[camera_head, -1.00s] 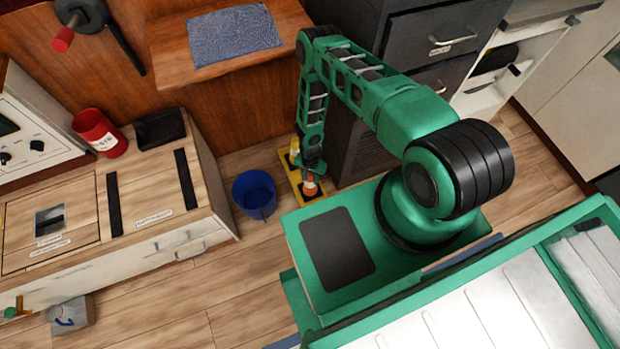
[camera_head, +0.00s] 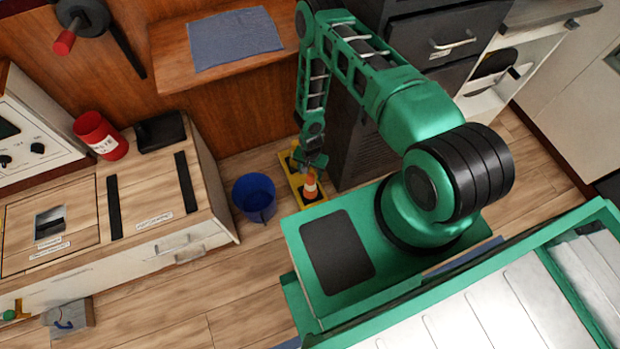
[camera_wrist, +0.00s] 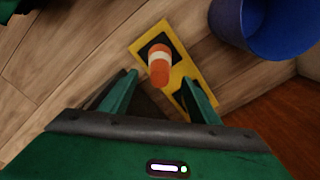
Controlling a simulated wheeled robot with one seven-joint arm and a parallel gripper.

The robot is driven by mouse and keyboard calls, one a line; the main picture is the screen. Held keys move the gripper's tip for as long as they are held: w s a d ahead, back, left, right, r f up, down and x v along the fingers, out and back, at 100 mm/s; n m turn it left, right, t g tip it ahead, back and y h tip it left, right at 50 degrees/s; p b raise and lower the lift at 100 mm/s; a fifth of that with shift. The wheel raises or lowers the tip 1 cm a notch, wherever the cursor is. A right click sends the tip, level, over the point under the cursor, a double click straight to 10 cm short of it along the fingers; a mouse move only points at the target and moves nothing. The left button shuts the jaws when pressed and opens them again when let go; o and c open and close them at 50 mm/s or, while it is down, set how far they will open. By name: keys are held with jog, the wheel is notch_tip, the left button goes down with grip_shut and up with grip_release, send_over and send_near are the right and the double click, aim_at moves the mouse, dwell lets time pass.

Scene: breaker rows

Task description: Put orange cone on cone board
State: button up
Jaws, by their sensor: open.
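The orange cone (camera_head: 310,186) with a white band stands upright on the yellow cone board (camera_head: 289,178) on the floor. In the wrist view, the cone (camera_wrist: 158,66) sits over a black patch near one end of the board (camera_wrist: 182,70). My gripper (camera_wrist: 160,79) is open and empty, its fingers spread on either side with the cone just beyond their tips. In the head view, my gripper (camera_head: 313,161) is just above the cone, clear of its body. The far end of the board is partly hidden by my arm.
A blue bucket (camera_head: 254,196) stands on the floor just left of the board. A dark drawer cabinet (camera_head: 365,140) is close on the right. A wooden bench (camera_head: 205,80) is behind, and a low cabinet (camera_head: 150,245) is at left. Open floor lies in front of the bucket.

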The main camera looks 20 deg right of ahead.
jog(key=shift+r, duration=2.1)
